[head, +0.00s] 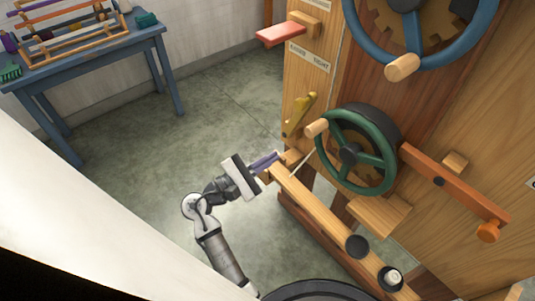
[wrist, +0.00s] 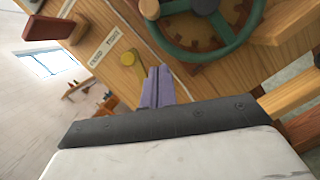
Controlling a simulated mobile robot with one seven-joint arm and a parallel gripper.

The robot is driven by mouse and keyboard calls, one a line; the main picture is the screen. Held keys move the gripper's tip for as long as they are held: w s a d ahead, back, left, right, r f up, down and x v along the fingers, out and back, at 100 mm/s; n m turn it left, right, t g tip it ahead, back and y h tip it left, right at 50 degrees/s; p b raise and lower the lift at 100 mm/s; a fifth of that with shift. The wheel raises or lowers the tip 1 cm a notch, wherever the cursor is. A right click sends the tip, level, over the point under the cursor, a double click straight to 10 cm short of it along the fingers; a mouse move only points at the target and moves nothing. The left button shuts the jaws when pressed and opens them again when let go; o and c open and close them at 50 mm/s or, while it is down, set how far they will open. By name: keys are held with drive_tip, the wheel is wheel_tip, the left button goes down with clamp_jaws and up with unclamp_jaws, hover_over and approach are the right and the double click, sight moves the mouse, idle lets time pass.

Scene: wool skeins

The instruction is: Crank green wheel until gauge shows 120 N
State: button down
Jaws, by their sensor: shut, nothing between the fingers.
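The green wheel (head: 388,163) is mounted on the wooden machine, with a dark hub and a light wooden crank handle (head: 317,128) at its upper left. In the wrist view the green wheel (wrist: 205,45) is at the top, with its handle (wrist: 149,9) at the top edge. My gripper (head: 277,157) is left of and below the wheel, apart from its handle. Its purple fingers (wrist: 157,84) are shut together and empty. I cannot make out a gauge with a reading in either view.
A blue wheel (head: 484,42) with a wooden handle is above. A brass lever (head: 299,114), a red paddle (head: 281,34) and an orange bar (head: 450,181) are on the machine. A wooden rail (head: 325,212) runs below the green wheel. A blue table (head: 85,60) stands at far left; floor between is clear.

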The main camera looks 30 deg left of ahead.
drive_tip(key=w+d+r+p, duration=0.3)
drive_tip(key=w+d+r, duration=0.2)
drive_tip(key=shift+w+a, duration=0.1)
idle(0.4)
drive_tip(key=shift+r+m+g+h+p, duration=0.35)
drive_tip(key=shift+r+m, duration=0.25)
drive_tip(key=shift+m, duration=0.3)
